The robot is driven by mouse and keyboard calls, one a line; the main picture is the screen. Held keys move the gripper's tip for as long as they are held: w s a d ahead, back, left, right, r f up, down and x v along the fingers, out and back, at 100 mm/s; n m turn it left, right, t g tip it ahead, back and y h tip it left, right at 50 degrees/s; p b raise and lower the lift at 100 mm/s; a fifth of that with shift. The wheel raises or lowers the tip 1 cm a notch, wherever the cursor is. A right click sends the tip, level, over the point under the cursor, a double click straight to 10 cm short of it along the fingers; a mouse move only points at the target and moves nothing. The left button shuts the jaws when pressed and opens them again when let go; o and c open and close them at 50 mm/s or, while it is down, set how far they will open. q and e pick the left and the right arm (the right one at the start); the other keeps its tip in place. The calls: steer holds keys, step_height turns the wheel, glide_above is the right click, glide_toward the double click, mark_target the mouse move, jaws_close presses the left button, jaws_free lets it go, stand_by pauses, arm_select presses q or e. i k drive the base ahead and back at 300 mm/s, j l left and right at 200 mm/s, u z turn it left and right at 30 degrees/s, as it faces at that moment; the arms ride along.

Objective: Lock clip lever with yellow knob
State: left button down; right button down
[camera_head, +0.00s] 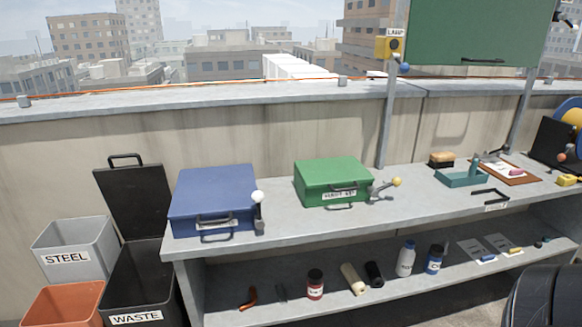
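The clip lever with the yellow knob (397,182) is at the front right corner of the green box (333,178) on the bench. Its grey arm slants up and to the right from the clip, away from the box, with the knob at its outer end. The green box's lid is down, and a label and a handle are on its front. I cannot tell whether the clip is hooked on the lid. Neither of my grippers is in view.
A blue box (214,196) with a white-knobbed lever (257,202) stands left on the bench (300,223). A grey post (387,128) rises behind the yellow knob. Bottles stand on the lower shelf.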

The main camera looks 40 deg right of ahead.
mark_target(396, 181)
steer(key=z, duration=1.95)
